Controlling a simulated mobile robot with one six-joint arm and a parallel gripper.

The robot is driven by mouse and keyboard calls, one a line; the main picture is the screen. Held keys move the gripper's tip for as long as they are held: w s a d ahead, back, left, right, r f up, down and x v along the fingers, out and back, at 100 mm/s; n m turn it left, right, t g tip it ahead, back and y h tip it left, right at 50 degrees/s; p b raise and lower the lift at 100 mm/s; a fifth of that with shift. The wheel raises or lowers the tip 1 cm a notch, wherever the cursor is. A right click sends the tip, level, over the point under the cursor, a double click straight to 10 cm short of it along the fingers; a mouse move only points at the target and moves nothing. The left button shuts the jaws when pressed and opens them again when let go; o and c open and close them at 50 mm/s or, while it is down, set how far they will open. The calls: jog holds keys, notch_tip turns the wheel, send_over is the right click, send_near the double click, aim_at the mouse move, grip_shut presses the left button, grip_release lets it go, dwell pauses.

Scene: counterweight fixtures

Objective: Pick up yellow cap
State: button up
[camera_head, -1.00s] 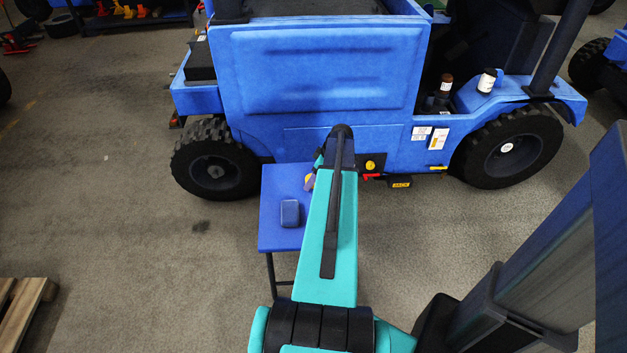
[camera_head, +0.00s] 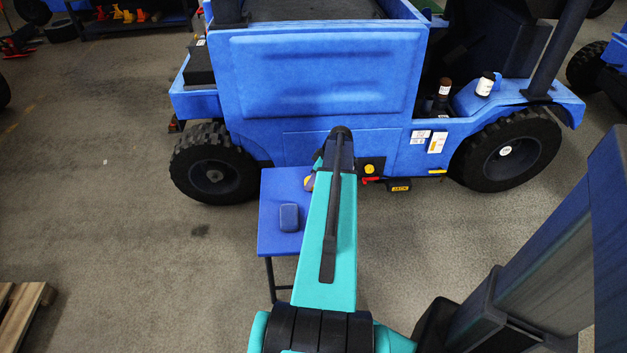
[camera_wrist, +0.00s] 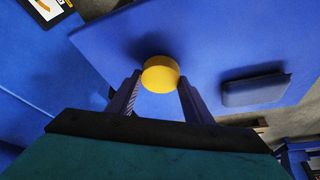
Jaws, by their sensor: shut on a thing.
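The yellow cap (camera_wrist: 161,73) is round and sits between the two fingers of my gripper (camera_wrist: 160,80) in the wrist view. My gripper is shut on it. A dark shadow lies on the blue table (camera_wrist: 210,40) just beyond the cap; whether the cap touches the table I cannot tell. In the head view a bit of the yellow cap (camera_head: 308,183) shows at the left of my arm, over the far part of the blue table (camera_head: 275,241). My arm hides most of the gripper there.
A dark blue box (camera_head: 289,217) lies on the table, to the right of the cap in the wrist view (camera_wrist: 255,90). A blue vehicle (camera_head: 315,80) stands close behind the table. A wooden pallet (camera_head: 22,315) lies at the lower left. The floor left of the table is clear.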

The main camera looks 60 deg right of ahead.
jog(key=v, duration=0.2)
jog(key=shift+a+r, duration=0.15)
jog(key=shift+r, duration=0.3)
jog(key=s+a+r, duration=0.1)
jog(key=s+a, duration=0.1)
jog(key=s, duration=1.3)
jog(key=shift+a+r, duration=0.15)
jog(key=shift+a, duration=0.05)
jog(key=w+a+r+p, duration=0.2)
jog(key=w+a+r, duration=0.5)
jog(key=w, duration=0.3)
jog(key=w+a+r+p, duration=0.1)
jog(key=w+a+r, duration=0.5)
jog(key=w, duration=0.4)
jog(key=w+a+r+p, duration=0.2)
jog(key=w+a+r, duration=0.5)
jog(key=w, duration=0.3)
jog(key=w+a+r+p, duration=0.1)
jog(key=w+a+r, duration=0.2)
jog(key=a+r, duration=0.4)
jog(key=w+a+r+m+p, duration=0.1)
jog(key=w+a+r, duration=0.3)
jog(key=a, duration=1.2)
jog(key=w+a+r+p, duration=0.2)
jog(key=w+a+r, duration=0.1)
jog(key=a+r, duration=0.6)
jog(key=a, duration=0.3)
jog(key=shift+w+a+r+m+h+p, duration=0.3)
jog(key=shift+w+a+m+p, duration=0.05)
jog(key=shift+m+p, duration=0.05)
